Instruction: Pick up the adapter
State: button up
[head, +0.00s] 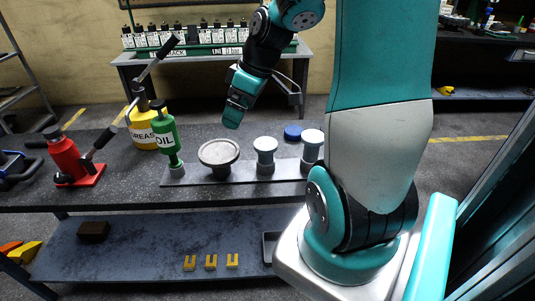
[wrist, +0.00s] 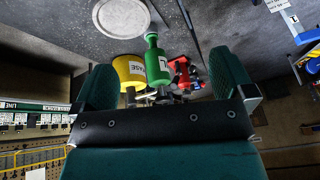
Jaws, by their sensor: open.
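Pale round-topped pieces that look like jack adapters stand in a row on a grey strip on the workbench. The widest, a flat disc on a short stem (head: 219,153), is at the left of the row; its round top also shows at the upper edge of the wrist view (wrist: 122,16). Two narrower ones, the middle piece (head: 265,146) and the right piece (head: 311,140), stand beside it; my arm is close to the right one in the picture. I cannot tell which is the adapter meant. My gripper (head: 233,117) is open and empty, above and apart from the row.
A green oil bottle (head: 166,138), a yellow grease can (head: 143,129) and a red jack (head: 66,158) stand left on the dark workbench (head: 250,195). A blue round piece (head: 292,132) lies behind the row. Yellow blocks (head: 211,262) lie on the lower shelf.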

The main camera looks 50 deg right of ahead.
jog(key=m+h, duration=0.1)
send_near(266, 143)
jog(key=shift+t, duration=0.3)
jog(key=x, duration=0.4)
jog(key=s+x, duration=0.1)
jog(key=x, duration=0.1)
jog(key=shift+w+a+f+p, duration=0.1)
jog(key=shift+a+f+p, duration=0.15)
jog(key=shift+a+p, duration=0.15)
jog(key=shift+d+p+x, duration=0.2)
jog(key=shift+p+x, duration=0.15)
jog(key=shift+x, duration=1.2)
jog(key=shift+d+p+x, duration=0.2)
jog(key=shift+p+x, duration=0.15)
jog(key=shift+x, duration=1.2)
jog(key=shift+w+r, duration=0.1)
jog(key=shift+w, duration=0.1)
jog(key=c, duration=1.6)
jog(key=shift+c, duration=0.2)
notch_tip(266, 143, up, 20)
jog(key=b, duration=0.1)
